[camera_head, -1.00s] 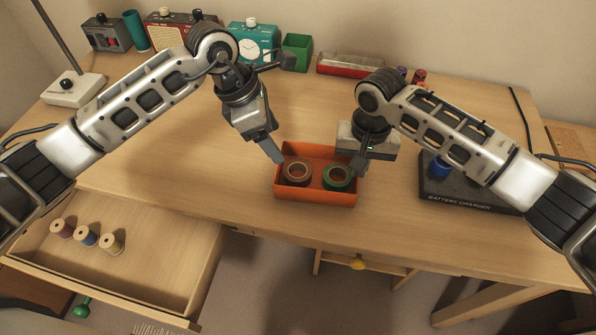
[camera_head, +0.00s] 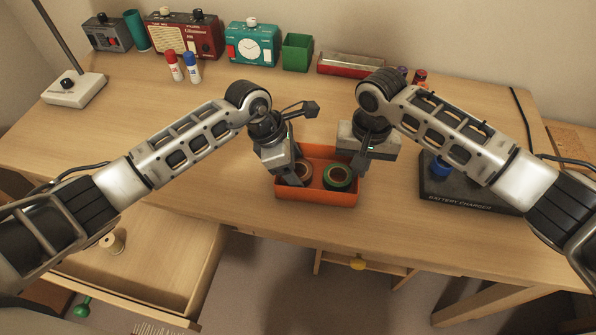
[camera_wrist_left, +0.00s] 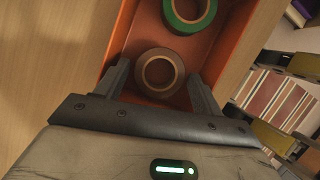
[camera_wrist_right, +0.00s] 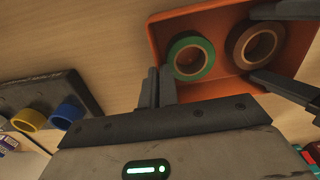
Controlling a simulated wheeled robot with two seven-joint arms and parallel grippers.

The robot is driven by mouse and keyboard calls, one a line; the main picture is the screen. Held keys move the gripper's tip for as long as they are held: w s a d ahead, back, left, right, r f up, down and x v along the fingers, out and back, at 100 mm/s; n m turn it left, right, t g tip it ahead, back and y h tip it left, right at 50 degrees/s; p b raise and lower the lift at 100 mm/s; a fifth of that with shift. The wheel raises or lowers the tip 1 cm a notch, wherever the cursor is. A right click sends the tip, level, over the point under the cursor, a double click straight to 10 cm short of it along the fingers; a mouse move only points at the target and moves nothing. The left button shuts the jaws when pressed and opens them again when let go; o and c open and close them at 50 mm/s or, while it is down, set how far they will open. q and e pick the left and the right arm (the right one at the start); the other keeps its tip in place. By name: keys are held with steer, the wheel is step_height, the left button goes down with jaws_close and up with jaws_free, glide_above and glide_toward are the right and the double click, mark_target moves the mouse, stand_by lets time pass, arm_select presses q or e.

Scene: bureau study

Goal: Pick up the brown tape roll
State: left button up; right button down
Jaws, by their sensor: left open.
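The brown tape roll (camera_head: 307,180) lies flat in the orange tray (camera_head: 333,199), left of the green tape roll (camera_head: 337,184). My left gripper (camera_head: 291,178) is open and low over the tray's left part. In the left wrist view its fingers (camera_wrist_left: 158,74) stand on either side of the brown roll (camera_wrist_left: 141,75). The right wrist view also shows the brown roll (camera_wrist_right: 234,48) between these fingers. My right gripper (camera_head: 358,168) is at the tray's right wall. In the right wrist view its fingers (camera_wrist_right: 158,82) are nearly together and appear closed on that wall.
The battery charger (camera_head: 470,195) lies on the desk to the right. An open drawer (camera_head: 160,255) is at the lower left.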

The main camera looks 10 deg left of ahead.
arm_select(q)
steer(key=shift+d+f, duration=0.15)
steer(key=shift+f, duration=0.25)
steer(key=shift+c, duration=0.3)
steer(key=c, duration=0.7)
steer(key=shift+r, duration=0.15)
step_height(320, 180, up, 10)
